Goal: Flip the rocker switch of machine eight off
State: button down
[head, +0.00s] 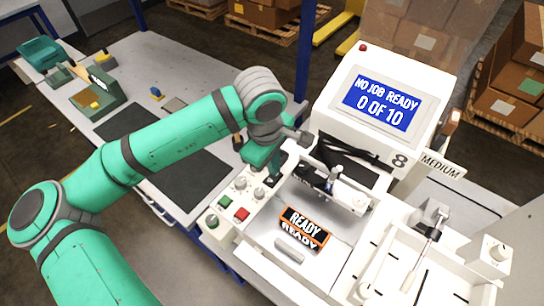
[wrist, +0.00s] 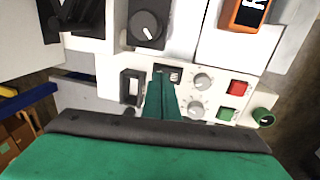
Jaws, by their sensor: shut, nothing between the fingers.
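Machine eight (head: 330,125) is the white plotter marked "8", and its screen (head: 381,104) reads "NO JOB READY 0 OF 10". In the wrist view my green fingers (wrist: 162,78) are together and hold nothing. A small dark switch-like part (wrist: 174,73) shows right beside the fingertips, partly covered by them. A black-framed rectangular part (wrist: 131,87) sits just left of the fingers. I cannot tell for certain which is the rocker, its position, or whether the fingers touch it.
An orange "READY" plate (head: 305,225) lies on the machine's bed.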

jog(key=shift+f, duration=0.3)
jog(key=shift+w+f, duration=0.1)
jog(key=shift+f, duration=0.1)
dwell(0.3)
jog(key=shift+s+a, duration=0.4)
jog(key=shift+s, duration=0.25)
jog(key=shift+r, duration=0.1)
jog(key=shift+r, duration=0.55)
notch_tip(320, 180, up, 13)
jog(key=s+a, duration=0.1)
jog(key=shift+s+a+f, duration=0.15)
jog(key=shift+s, duration=0.25)
